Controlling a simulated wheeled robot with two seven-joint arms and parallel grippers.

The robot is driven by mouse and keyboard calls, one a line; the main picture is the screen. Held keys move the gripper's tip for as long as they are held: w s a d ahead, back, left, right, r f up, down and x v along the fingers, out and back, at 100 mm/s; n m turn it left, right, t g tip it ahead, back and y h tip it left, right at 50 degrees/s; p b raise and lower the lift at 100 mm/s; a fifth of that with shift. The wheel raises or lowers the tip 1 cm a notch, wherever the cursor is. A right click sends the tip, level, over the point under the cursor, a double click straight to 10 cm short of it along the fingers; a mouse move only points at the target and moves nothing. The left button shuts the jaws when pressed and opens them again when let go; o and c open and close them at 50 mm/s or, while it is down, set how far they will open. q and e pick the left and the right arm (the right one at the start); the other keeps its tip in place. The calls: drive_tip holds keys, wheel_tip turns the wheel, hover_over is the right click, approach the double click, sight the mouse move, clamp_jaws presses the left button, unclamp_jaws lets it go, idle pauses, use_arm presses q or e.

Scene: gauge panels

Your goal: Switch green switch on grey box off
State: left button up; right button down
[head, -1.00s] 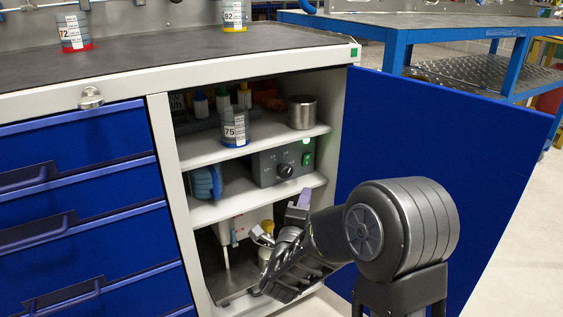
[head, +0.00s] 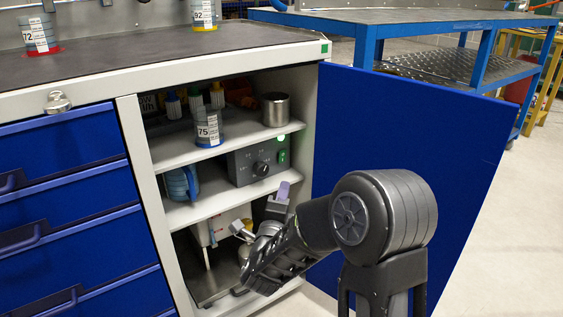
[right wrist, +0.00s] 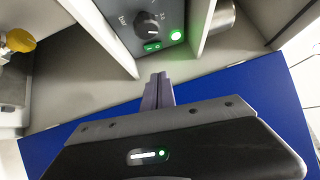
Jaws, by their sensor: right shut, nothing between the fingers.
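The grey box (head: 244,168) with a black knob stands on the cabinet's middle shelf. Its green switch (head: 282,156) is on the right of its front, below a glowing green lamp (head: 281,138). In the right wrist view the box (right wrist: 116,14), green switch (right wrist: 152,47) and lit lamp (right wrist: 176,35) show near the top. My right gripper (head: 283,188) is shut and empty, with its fingertips in front of and below the switch, apart from it. In the right wrist view the shut fingers (right wrist: 158,80) point up toward the box. My left gripper is not in view.
A metal cup (head: 275,110) and a labelled can (head: 209,128) stand on the shelf above. A blue coil (head: 181,184) lies left of the box. The open blue door (head: 400,130) is at the right. The lower compartment holds a white device (head: 208,228).

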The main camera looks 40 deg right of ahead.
drive_tip(key=d, duration=0.1)
approach(284, 152)
drive_tip(key=x, duration=0.5)
drive_tip(key=shift+d+f, duration=0.3)
drive_tip(key=shift+w+r, duration=0.15)
drive_tip(key=shift+w, duration=0.15)
